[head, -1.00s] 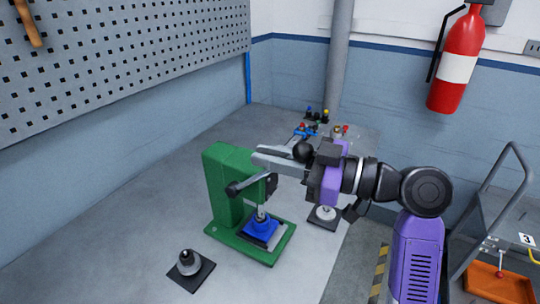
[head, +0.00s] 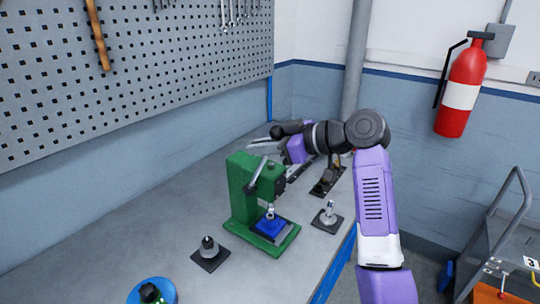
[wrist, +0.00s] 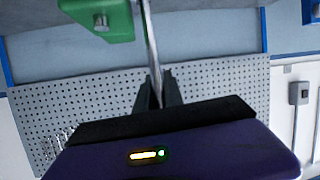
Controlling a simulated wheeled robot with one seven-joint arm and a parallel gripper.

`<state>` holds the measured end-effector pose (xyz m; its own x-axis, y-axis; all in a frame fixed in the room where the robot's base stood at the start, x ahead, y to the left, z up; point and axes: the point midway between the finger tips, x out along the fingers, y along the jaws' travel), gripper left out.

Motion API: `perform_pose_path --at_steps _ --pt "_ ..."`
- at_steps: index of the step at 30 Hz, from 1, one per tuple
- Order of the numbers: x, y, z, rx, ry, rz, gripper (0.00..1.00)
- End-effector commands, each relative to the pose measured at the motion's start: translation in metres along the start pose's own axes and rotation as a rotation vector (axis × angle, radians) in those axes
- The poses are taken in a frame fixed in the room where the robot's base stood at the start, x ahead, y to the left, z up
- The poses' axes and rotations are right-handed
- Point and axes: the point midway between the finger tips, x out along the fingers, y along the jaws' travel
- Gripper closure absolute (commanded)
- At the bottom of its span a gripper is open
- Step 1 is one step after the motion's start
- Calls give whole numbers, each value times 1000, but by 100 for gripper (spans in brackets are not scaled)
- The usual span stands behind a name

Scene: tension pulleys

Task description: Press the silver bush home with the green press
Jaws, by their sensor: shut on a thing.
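The green press (head: 240,185) stands on the bench with its lever (head: 257,176) tilted steeply upward. Under its head is a blue holder (head: 270,225) with a silver part (head: 270,210) upright in it, seemingly the silver bush. The image is too small to tell how deep it sits. My gripper (head: 265,147) is above and behind the press head. In the wrist view, my gripper (wrist: 156,95) is shut on a thin silver rod (wrist: 151,45), seemingly the lever. The press's green head (wrist: 100,18) is at the upper left there.
A blue round item (head: 152,291) is at the bench's front. Pegboard (head: 130,80) lines the wall behind.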

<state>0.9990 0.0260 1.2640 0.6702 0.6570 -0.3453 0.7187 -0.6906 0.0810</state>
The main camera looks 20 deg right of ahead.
Motion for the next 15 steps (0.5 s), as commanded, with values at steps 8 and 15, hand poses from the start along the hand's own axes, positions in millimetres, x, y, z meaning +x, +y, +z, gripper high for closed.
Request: perform_pose_path --at_steps 8,15 --pt "12 5 -8 13 -99 -13 100" --pt "12 5 -9 13 -97 -12 100"
